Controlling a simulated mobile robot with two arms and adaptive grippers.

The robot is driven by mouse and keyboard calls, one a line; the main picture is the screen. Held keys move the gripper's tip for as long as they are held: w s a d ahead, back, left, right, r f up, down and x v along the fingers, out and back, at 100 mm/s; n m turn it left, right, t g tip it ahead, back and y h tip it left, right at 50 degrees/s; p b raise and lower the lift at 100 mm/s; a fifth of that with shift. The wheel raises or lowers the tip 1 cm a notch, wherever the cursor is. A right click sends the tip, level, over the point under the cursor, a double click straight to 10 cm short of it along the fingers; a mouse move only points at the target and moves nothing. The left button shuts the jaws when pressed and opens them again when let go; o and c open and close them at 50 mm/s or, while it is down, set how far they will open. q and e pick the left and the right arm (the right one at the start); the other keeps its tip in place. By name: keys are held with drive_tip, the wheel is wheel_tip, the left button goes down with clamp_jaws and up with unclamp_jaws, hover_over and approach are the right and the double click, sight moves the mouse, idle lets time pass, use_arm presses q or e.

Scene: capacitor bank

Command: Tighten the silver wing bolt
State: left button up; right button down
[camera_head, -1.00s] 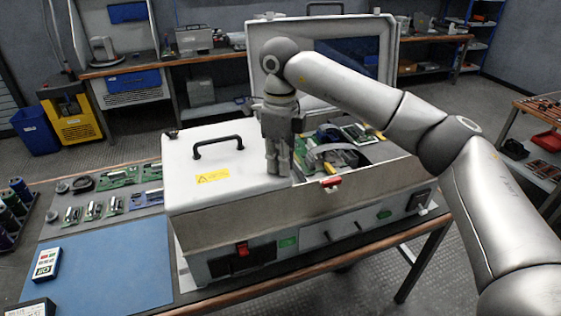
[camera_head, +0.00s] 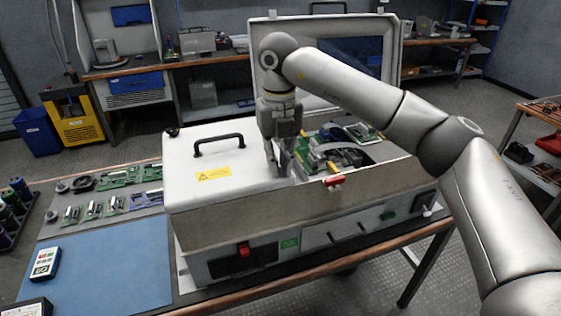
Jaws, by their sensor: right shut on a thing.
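My right gripper (camera_head: 280,170) points straight down at the right edge of the white lid with the black handle (camera_head: 218,146), beside the open bay of the cabinet (camera_head: 215,221). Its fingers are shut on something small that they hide. The silver wing bolt cannot be made out; the fingers cover that spot. My left gripper is not in view.
The open bay holds circuit boards and cables (camera_head: 343,150). A raised lid (camera_head: 350,50) stands behind it. A red latch (camera_head: 333,181) sits on the front edge. A blue mat (camera_head: 105,265) with a handheld meter (camera_head: 45,262) lies at the left.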

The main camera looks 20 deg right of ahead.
drive_tip(key=m, duration=0.4)
drive_tip(key=shift+w+a+r+m+b, duration=0.15)
drive_tip(key=shift+a+r+m+b, duration=0.05)
drive_tip(key=shift+m+b, duration=0.15)
drive_tip(key=m, duration=0.3)
drive_tip(key=shift+w+a+m, duration=0.1)
drive_tip(key=shift+a+m, duration=0.05)
drive_tip(key=shift+m, duration=0.2)
idle(0.6)
drive_tip(key=c, duration=1.7)
unclamp_jaws()
drive_tip(key=shift+o, duration=0.2)
wheel_tip(320, 180, up, 12)
drive_tip(key=shift+o, duration=0.3)
